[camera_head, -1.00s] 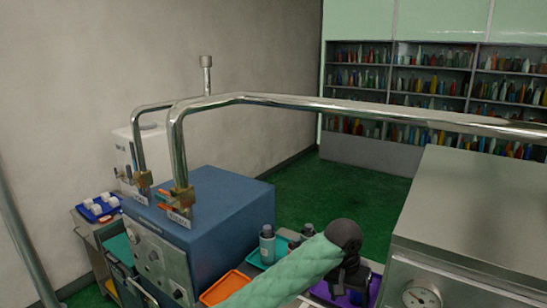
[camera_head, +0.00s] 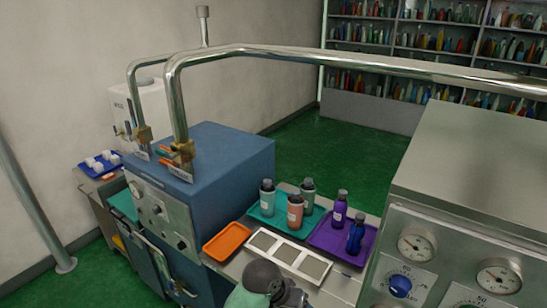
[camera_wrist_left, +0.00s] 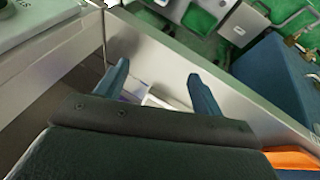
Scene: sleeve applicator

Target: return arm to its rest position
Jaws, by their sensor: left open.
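My left arm (camera_head: 262,278) shows at the bottom edge of the head view, with a green sleeve and a dark rounded joint. It is in front of the white panel with grey squares (camera_head: 285,255). Its gripper end is mostly cut off there. In the left wrist view my left gripper (camera_wrist_left: 158,73) is open, its two blue-grey fingers apart with nothing between them. A pale metal surface lies beyond the fingers. My right gripper is in neither view.
A blue machine (camera_head: 225,165) stands left and a steel cabinet with gauges (camera_head: 465,165) right. Between them are an orange tray (camera_head: 227,242), a teal tray (camera_head: 284,222) and a purple tray (camera_head: 325,238) with bottles. A steel pipe (camera_head: 340,60) crosses above.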

